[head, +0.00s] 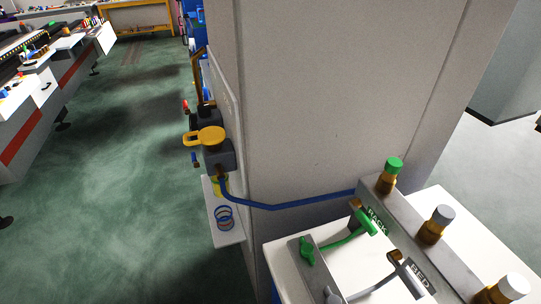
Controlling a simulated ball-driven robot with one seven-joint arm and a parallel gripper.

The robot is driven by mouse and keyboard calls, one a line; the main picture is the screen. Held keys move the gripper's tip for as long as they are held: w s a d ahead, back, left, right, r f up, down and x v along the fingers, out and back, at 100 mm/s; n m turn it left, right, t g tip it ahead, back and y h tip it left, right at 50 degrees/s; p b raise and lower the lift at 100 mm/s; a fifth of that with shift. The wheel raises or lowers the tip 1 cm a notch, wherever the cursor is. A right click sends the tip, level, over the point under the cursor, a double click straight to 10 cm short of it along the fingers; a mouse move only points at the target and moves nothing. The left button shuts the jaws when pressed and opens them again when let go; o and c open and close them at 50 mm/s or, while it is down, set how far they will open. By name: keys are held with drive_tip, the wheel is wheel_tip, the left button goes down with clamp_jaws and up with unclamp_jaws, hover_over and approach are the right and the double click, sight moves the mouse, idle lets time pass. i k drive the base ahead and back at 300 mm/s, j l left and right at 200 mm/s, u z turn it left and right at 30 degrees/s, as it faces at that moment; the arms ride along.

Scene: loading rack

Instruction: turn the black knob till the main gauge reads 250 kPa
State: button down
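I cannot make out a black knob or the main gauge in the head view. A dark block (218,155) with a yellow oval handle (205,137) sticks out from the left side of the grey column. Another dark part (206,117) sits just behind it, too small and edge-on to identify. A blue hose (285,204) runs from below the dark block to the rack at the right. My gripper is not in view.
A grey column (320,100) fills the middle. At lower right, a white rack (285,250) carries green and grey handles and several capped brass fittings. A small white shelf (228,232) juts out left of the column. Green floor (130,190) is open at left, beside long benches (50,90).

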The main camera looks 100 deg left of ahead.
sight(204, 109)
drive_tip(key=u, duration=2.7)
